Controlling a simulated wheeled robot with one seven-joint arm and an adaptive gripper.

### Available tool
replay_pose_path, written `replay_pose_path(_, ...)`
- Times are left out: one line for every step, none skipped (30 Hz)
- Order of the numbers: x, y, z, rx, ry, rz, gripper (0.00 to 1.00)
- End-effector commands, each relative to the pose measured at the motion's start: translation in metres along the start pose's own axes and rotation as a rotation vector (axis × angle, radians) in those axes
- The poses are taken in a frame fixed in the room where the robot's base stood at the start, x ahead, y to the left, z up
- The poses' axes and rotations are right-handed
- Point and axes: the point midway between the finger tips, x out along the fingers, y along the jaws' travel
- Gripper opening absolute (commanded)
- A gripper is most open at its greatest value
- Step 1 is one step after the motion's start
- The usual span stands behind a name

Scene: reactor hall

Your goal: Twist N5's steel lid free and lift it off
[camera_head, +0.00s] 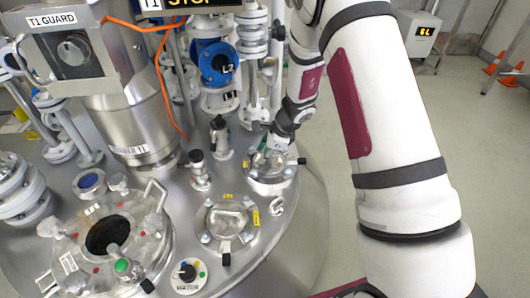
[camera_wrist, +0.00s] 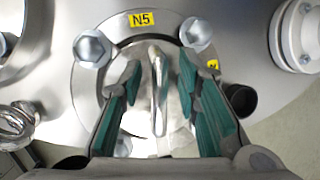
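The steel lid of N5 (camera_wrist: 157,85) fills the middle of the wrist view, with an upright handle ridge on top. The yellow N5 label (camera_wrist: 141,19) is just beyond it, and hex bolts (camera_wrist: 92,48) sit around it on the flange. My gripper (camera_wrist: 160,75) points down over the lid. Its green-padded fingers stand on either side of the ridge, with a visible gap on each side. In the head view my gripper (camera_head: 262,155) is over the N5 flange (camera_head: 272,180) at the vessel top's right edge and hides most of the lid.
Another bolted steel cover (camera_head: 226,217) lies in front of N5. An open round port (camera_head: 106,236) is at the left. Short black-topped fittings (camera_head: 198,170) stand left of N5, and a blue valve (camera_head: 217,63) rises behind. Open floor (camera_head: 495,130) lies to the right.

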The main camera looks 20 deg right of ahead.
Motion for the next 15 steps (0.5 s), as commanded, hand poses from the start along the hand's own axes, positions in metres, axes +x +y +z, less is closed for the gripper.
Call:
replay_pose_path(-0.0001, 0.0, 0.0, 0.0, 0.0, 0.0, 0.13)
replay_pose_path(-0.0001, 0.0001, 0.0, 0.0, 0.0, 0.0, 0.06)
replay_pose_path(-0.0001, 0.0001, 0.0, 0.0, 0.0, 0.0, 0.0)
replay_pose_path(-0.0001, 0.0001, 0.0, 0.0, 0.0, 0.0, 0.0)
replay_pose_path(-0.0002, 0.0001, 0.0, 0.0, 0.0, 0.0, 0.0)
replay_pose_path(-0.0001, 0.0001, 0.0, 0.0, 0.0, 0.0, 0.0)
replay_pose_path(-0.0001, 0.0001, 0.0, 0.0, 0.0, 0.0, 0.0)
replay_pose_path(-0.0001, 0.0001, 0.0, 0.001, 0.0, 0.0, 0.0)
replay_pose_path(0.0, 0.0001, 0.0, 0.006, 0.001, -0.002, 0.0)
replay_pose_path(0.0002, 0.0, 0.0, 0.014, 0.003, -0.006, 0.0)
replay_pose_path(0.0005, -0.0001, 0.0, 0.026, 0.005, -0.011, 0.0)
replay_pose_path(0.0008, -0.0003, 0.0001, 0.047, 0.009, -0.02, 0.0)
replay_pose_path(0.0012, -0.0004, -0.0001, 0.067, 0.014, -0.028, 0.0)
replay_pose_path(0.0015, -0.0008, -0.0005, 0.09, 0.019, -0.038, 0.0)
replay_pose_path(0.0018, -0.0014, -0.0002, 0.121, 0.025, -0.051, 0.0)
